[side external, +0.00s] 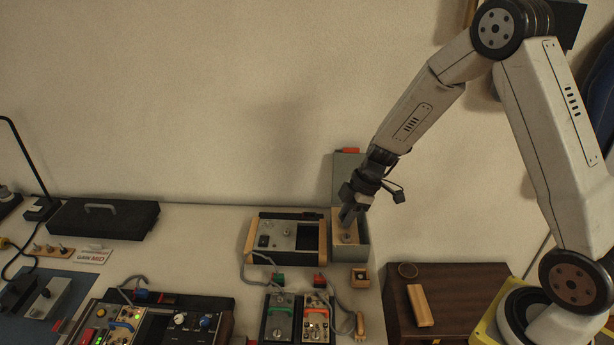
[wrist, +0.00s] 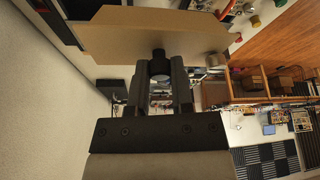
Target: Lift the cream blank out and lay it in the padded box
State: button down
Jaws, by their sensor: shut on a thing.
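The cream blank (wrist: 130,32) is a flat panel with cut corners, and it fills the top of the wrist view. My gripper (wrist: 161,78) is shut on a dark round knob on its face. A second knob shows at the panel's right end. In the side view, my gripper (side external: 349,218) points down into the open grey padded box (side external: 363,256), and the cream blank (side external: 341,219) shows within the box's outline. I cannot tell whether it rests on the bottom. The padding is hidden.
The box's lid (side external: 347,168) stands open against the wall. A grey panel unit with wooden ends (side external: 283,238) stands close on the left. A small wooden box (side external: 360,278) sits in front. A brown cabinet (side external: 450,290) is at the right.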

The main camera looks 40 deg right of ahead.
jog(key=shift+r, duration=0.6)
jog(key=shift+r, duration=0.35)
jog(key=shift+r, duration=0.15)
jog(key=s+d+f, duration=0.5)
jog(key=s+d, duration=0.2)
jog(key=d, duration=0.1)
jog(key=shift+w+d+f, duration=0.55)
jog(key=shift+w+f, duration=0.95)
jog(key=shift+w, duration=0.75)
jog(key=shift+w+d+f, duration=0.5)
jog(key=shift+w+f, duration=1.05)
jog(key=shift+w, duration=0.75)
jog(key=shift+w+d+f, duration=0.55)
jog(key=shift+w+f, duration=0.95)
jog(key=shift+w, duration=0.75)
